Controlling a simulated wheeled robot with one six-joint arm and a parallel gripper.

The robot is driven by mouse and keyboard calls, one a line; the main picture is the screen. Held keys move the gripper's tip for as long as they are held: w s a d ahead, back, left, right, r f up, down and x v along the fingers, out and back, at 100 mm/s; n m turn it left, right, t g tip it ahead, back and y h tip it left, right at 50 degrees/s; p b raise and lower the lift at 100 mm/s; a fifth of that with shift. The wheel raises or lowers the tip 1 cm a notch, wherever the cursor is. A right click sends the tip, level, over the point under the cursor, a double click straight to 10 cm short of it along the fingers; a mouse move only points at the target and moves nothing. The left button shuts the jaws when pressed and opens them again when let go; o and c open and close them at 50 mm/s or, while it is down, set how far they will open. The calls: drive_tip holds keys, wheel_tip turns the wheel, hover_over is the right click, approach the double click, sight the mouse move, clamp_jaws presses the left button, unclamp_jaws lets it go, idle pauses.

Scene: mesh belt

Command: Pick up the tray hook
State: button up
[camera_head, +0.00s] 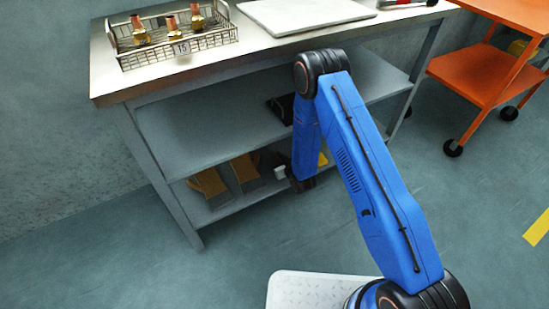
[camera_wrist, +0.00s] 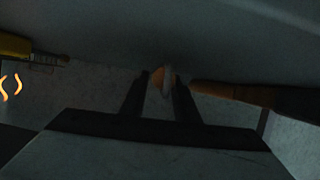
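I cannot make out the tray hook for certain. In the dim wrist view, a small orange and grey piece (camera_wrist: 167,80) shows between or just beyond my fingertips. My gripper (camera_wrist: 160,82) has its fingers apart, with a dark gap between them. Whether they touch that piece I cannot tell. A long brown bar or handle (camera_wrist: 230,92) runs to the right of the fingers. In the head view, my arm reaches down beside the bench, and my gripper is largely hidden by the arm at the lower shelf. A small pale piece (camera_head: 280,172) shows beside it.
The bench (camera_head: 250,48) carries a wire tray (camera_head: 180,45) with copper-topped fittings and a white board (camera_head: 300,12). Brown and yellow items (camera_head: 210,184) lie on the bottom shelf. The middle shelf (camera_head: 200,135) hangs close above. An orange cart (camera_head: 480,75) stands right; front floor is open.

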clamp_jaws()
